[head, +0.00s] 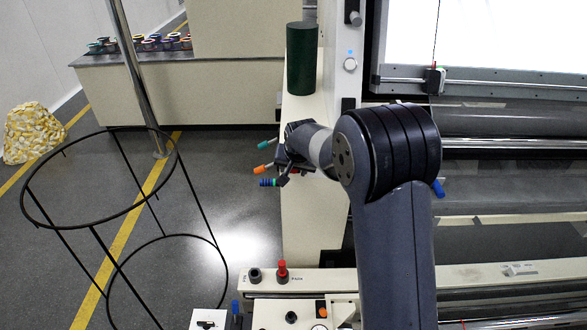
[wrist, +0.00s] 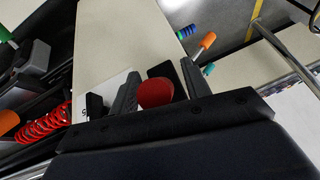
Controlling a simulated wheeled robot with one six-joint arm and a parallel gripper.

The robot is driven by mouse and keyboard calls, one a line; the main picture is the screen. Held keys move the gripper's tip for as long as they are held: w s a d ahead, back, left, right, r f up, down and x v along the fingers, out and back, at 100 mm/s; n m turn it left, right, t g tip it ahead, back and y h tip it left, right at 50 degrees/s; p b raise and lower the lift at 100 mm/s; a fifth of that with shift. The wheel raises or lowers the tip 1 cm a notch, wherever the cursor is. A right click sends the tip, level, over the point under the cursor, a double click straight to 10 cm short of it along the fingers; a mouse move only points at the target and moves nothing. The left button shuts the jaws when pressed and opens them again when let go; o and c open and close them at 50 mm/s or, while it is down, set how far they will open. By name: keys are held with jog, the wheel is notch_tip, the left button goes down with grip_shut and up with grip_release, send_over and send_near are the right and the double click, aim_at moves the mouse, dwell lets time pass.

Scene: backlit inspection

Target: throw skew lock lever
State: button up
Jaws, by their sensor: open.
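In the wrist view a red rounded knob (wrist: 155,93) sits between the fingers of my gripper (wrist: 160,82). A white plate with a partly hidden dark letter (wrist: 84,113) lies beside it. The letter may be an S, so this may be the skew lock lever, but I cannot read the full label. My gripper is open, with one finger on each side of the knob; contact cannot be told.
Handles in teal (head: 265,144), orange (head: 262,170) and striped blue-green (head: 270,183) stick out close to my gripper. A dark green cylinder (head: 301,58) stands on the cabinet. A black wire hoop frame (head: 106,238) stands left. A red-knobbed post (head: 282,268) is on the front rail.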

jog(key=b+v, duration=0.2)
jog(key=v, duration=0.8)
jog(key=shift+s+r, duration=0.25)
jog(key=shift+r, duration=0.1)
jog(key=p+x, duration=0.2)
jog(key=x, duration=0.9)
jog(key=shift+f+b, duration=0.35)
jog(key=shift+b, duration=0.4)
jog(key=shift+s+t+b, duration=0.1)
jog(key=shift+t+b, duration=0.4)
jog(key=shift+b, duration=0.3)
jog(key=shift+f+t+b, duration=0.25)
jog(key=shift+t+b, duration=0.25)
jog(key=shift+b, duration=0.75)
